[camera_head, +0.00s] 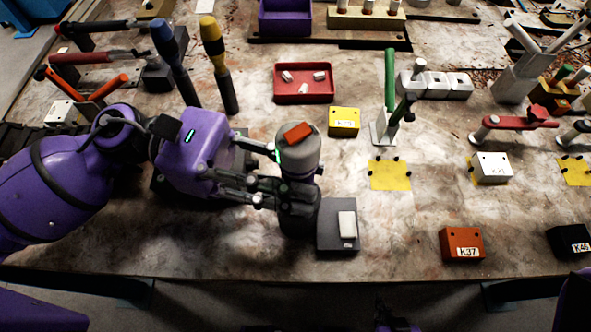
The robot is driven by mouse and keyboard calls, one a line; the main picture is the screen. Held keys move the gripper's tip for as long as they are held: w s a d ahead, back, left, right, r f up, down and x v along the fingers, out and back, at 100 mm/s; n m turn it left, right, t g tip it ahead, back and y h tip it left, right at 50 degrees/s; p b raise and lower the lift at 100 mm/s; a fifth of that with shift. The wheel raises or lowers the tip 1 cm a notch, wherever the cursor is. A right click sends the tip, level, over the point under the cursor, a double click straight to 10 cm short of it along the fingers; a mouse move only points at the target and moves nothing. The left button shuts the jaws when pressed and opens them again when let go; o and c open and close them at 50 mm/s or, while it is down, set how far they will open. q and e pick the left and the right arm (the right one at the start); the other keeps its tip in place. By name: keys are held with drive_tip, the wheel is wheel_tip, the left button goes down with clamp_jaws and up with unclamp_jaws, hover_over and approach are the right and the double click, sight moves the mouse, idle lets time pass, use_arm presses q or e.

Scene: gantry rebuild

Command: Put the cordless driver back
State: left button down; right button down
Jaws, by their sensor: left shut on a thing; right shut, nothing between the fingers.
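A thick upright tool with a grey rounded top, an orange-red patch and a dark lower body, which looks like the cordless driver (299,160), stands near the front middle of the bench. My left gripper (283,176) reaches it from the left and is shut on its middle. A dark grey block with a white piece on it (325,240) adjoins its lower right side; I cannot tell whether they are joined. The driver's underside is hidden. What looks like my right gripper (392,322) is shut and empty below the bench's front edge, mostly cut off.
A yellow block (343,122), a red tray (304,84) and a green-handled tool (390,80) stand behind. An orange K37 block (461,244) and a yellow mat (390,176) lie to the right. Upright yellow (213,45) and blue (168,45) handles stand behind my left arm.

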use_arm(q)
drive_tip(key=c, duration=1.3)
unclamp_jaws()
drive_tip(key=shift+w+a, duration=0.15)
drive_tip(key=shift+a, duration=0.35)
drive_tip(key=v, duration=1.1)
